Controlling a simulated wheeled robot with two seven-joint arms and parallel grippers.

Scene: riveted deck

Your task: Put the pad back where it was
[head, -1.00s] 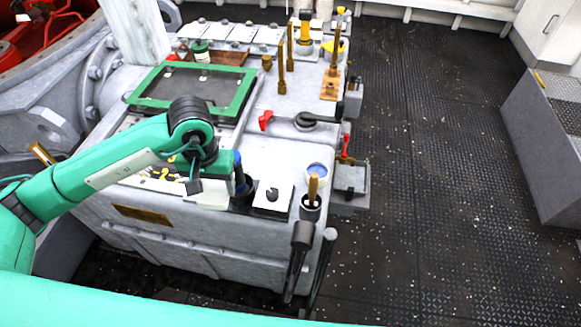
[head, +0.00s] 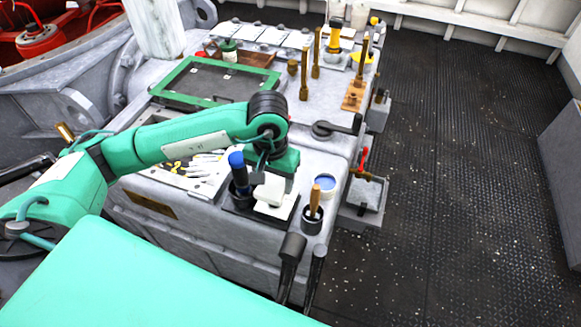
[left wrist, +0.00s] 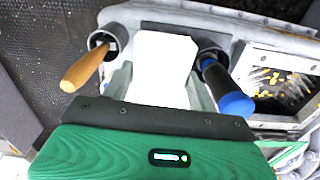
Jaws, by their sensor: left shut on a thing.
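The pad is a small white block (head: 270,188) in the head view. My left gripper (head: 266,178) is above it and shut on it, pointing down. In the left wrist view the pad (left wrist: 162,66) sits between the fingers of my left gripper (left wrist: 160,85). Just below the pad is a white square (head: 278,211) on a dark tray (head: 236,204) at the near edge of the grey cabinet top. I cannot tell whether the pad touches the square. My right gripper is not in view.
A blue-handled tool (head: 237,172) stands in a dark cup left of the pad. A green frame (head: 195,74) lies farther back.

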